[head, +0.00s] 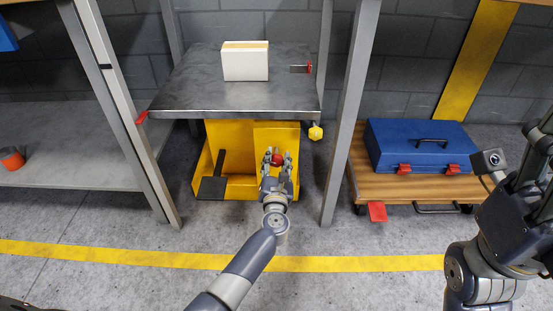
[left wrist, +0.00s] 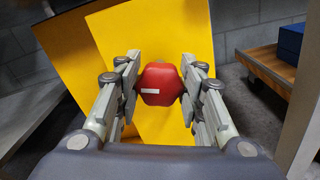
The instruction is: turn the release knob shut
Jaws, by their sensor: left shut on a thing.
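The release knob (head: 277,158) is red and sits on the front of the yellow base of a lift table. It also shows in the left wrist view (left wrist: 160,84), with a short white mark on its face. My left gripper (head: 277,162) is at the knob, its fingers on either side and shut on it. In the left wrist view the fingers (left wrist: 160,92) flank the knob left and right. My right arm shows at the right edge of the head view, but its fingertips cannot be made out.
The lift table's metal top (head: 200,90) carries a white box (head: 245,62). A black pedal (head: 212,187) is left of the knob. A yellow knob (head: 315,132) hangs at the top's right corner. Grey posts stand on both sides. A blue toolbox (head: 400,140) sits on a wooden cart (head: 400,188).

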